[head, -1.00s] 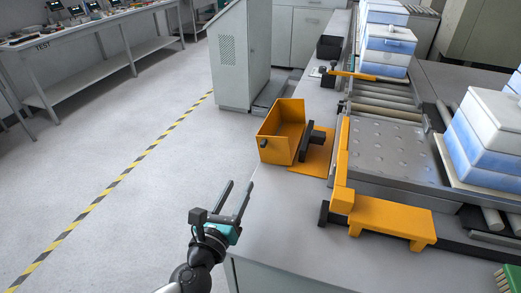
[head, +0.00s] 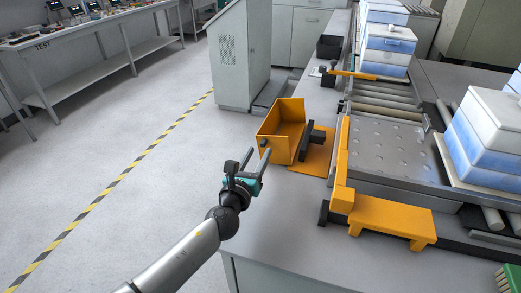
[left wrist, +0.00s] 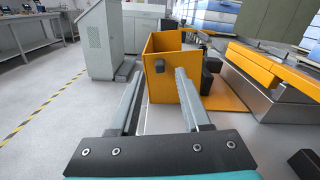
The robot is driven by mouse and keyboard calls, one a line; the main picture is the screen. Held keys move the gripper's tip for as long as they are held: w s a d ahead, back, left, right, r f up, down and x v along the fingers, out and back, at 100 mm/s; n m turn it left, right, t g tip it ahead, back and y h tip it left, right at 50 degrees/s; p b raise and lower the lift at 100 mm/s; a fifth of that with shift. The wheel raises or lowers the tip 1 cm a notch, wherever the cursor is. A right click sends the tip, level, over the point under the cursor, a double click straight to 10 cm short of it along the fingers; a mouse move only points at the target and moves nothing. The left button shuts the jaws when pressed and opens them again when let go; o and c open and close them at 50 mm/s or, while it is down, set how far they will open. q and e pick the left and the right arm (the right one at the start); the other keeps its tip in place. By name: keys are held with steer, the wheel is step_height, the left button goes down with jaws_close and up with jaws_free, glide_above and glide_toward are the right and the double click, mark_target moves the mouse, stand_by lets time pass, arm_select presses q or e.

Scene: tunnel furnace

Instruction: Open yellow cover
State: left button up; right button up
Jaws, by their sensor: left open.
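The yellow cover (head: 283,133) is an orange-yellow box-like shell at the table's left edge, tilted up beside a flat yellow plate (head: 316,157). A small dark knob (left wrist: 159,66) sits on its near face. My left gripper (head: 257,157) is open and empty, just in front of the cover's near face, its fingers pointing toward it. In the left wrist view the fingertips (left wrist: 183,72) are either side of the knob's line, and I cannot tell whether they touch the cover. My right gripper is not in view.
A yellow bracket (head: 392,217) and a roller conveyor with a dimpled metal plate (head: 385,145) lie to the right. Blue-white stacked boxes (head: 480,140) stand farther right. The grey tabletop (head: 285,225) nearby is clear. A grey cabinet (head: 238,60) stands behind.

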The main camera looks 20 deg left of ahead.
arm_select(q)
steer(key=shift+w+d, duration=0.1)
steer(key=shift+w, duration=1.35)
steer(key=shift+c, duration=0.4)
jaws_close()
